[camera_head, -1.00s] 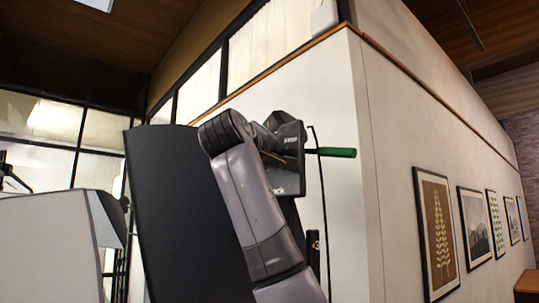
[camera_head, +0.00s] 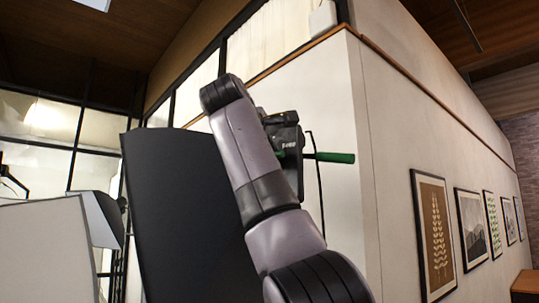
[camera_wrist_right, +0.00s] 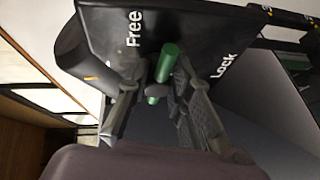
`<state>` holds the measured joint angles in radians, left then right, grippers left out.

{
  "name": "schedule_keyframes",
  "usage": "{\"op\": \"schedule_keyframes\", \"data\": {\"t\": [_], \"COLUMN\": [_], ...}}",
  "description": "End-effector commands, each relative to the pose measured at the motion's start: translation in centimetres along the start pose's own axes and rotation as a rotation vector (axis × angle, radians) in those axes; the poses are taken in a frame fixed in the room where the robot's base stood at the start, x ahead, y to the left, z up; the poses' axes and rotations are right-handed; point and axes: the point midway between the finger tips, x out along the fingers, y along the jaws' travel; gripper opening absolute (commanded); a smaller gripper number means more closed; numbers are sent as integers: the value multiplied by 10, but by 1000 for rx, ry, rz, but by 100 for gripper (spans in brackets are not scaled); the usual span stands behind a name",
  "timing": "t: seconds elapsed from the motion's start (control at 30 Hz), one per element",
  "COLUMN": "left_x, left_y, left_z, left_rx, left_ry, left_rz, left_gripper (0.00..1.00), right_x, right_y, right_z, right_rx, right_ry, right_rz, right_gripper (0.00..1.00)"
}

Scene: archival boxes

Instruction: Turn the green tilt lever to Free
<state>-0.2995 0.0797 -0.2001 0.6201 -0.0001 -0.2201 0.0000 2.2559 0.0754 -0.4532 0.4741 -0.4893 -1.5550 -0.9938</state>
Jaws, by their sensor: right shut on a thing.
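The green tilt lever (camera_wrist_right: 169,62) shows in the right wrist view as a short green rod in front of a black panel (camera_wrist_right: 185,25). The panel has the word Free on the left and Lock on the right. The rod lies between the two words. My right gripper (camera_wrist_right: 160,78) is shut on the lever, with a finger on each side. In the head view a green handle (camera_head: 332,157) sticks out to the right of the black panel, and my right arm covers most of the gripper. My left gripper is not in view.
A tall dark board (camera_head: 178,205) stands left of my arm. A white wall (camera_head: 385,130) with framed pictures (camera_head: 434,230) is behind and to the right. A pale surface (camera_head: 45,250) fills the lower left. Dark-framed windows (camera_head: 60,125) are at the back left.

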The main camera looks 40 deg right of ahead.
Motion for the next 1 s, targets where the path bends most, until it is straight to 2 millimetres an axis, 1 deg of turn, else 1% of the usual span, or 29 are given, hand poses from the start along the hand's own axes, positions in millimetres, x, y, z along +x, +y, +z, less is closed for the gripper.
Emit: {"op": "schedule_keyframes", "data": {"t": [0.4,0.97,1.0], "left_x": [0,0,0], "left_y": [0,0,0], "left_z": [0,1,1], "left_rx": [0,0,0], "left_ry": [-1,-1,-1], "left_rz": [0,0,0], "left_gripper": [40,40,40], "right_x": [0,1,1], "right_y": [0,-1,-1], "right_z": [-1,-1,-1], "right_rx": [-62,-69,-69], "right_ry": [-14,-16,-16], "right_rz": [-31,-35,-35], "right_gripper": [0,0,23]}}
